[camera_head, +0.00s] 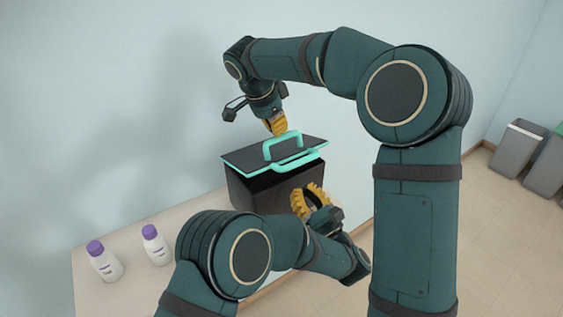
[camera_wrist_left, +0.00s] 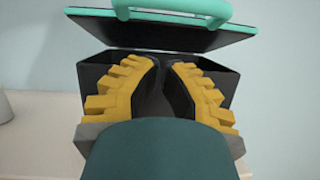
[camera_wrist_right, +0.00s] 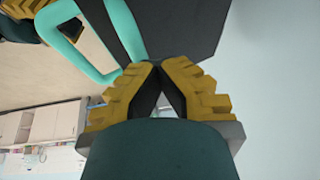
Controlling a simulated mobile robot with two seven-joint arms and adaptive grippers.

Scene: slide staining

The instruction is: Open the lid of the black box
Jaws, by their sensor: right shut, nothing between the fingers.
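The black box (camera_head: 262,190) stands on the table. Its black lid (camera_head: 242,158) has a teal handle (camera_head: 283,141) and teal trim. The lid sits tilted above the box; the left wrist view shows a gap between the lid (camera_wrist_left: 180,37) and the box (camera_wrist_left: 92,75). My left gripper (camera_head: 308,194) is in front of the box, fingers apart with a narrow gap and nothing seen between them. My right gripper (camera_head: 279,131) is shut and empty, fingertips close to the lid beside the handle (camera_wrist_right: 70,45); contact is unclear.
Two white bottles with purple caps, one (camera_head: 104,261) left of the other (camera_head: 156,245), stand on the table (camera_head: 90,300) left of the box. A wall (camera_head: 110,110) rises behind. Grey bins (camera_head: 518,148) stand far right on the floor.

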